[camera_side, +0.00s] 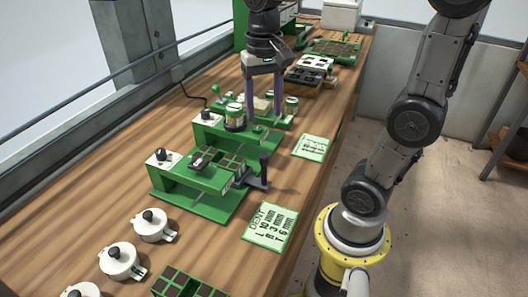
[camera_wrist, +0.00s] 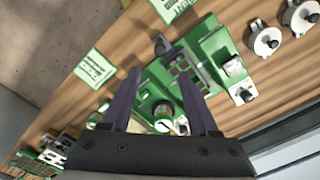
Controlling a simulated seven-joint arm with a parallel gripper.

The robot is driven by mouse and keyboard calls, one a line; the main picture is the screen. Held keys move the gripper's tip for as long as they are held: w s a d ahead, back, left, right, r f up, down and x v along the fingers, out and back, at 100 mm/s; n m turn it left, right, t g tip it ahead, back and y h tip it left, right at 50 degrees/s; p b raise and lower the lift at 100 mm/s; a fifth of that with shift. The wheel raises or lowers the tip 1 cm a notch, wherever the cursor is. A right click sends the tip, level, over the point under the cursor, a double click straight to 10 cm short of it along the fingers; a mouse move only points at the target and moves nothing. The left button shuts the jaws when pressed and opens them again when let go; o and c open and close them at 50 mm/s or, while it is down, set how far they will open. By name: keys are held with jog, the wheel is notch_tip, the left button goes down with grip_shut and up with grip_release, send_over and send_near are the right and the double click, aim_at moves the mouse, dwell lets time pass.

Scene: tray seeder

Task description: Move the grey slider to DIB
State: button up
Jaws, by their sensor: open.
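I cannot make out the DIB mark, nor tell for sure which part is the grey slider. A dark grey upright piece (camera_side: 264,172) stands at the right end of the front green station (camera_side: 195,203); it also shows in the wrist view (camera_wrist: 162,43). A small dark block (camera_side: 202,160) sits on the station's top beside the brown-celled tray (camera_side: 230,163). My gripper (camera_side: 264,112) is open, with its two purple fingers pointing down above the second green station, behind the front one.
White pots with black knobs (camera_side: 152,226) line the front left. A printed card (camera_side: 271,228) lies front right, another card (camera_side: 312,148) farther back. Trays (camera_side: 310,70) stand at the back. Bare wood lies along the left.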

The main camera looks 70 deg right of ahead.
aim_at(264, 155)
notch_tip(264, 155, down, 13)
jog(key=shift+r, duration=0.15)
dwell(0.4)
grip_shut()
dwell(1.2)
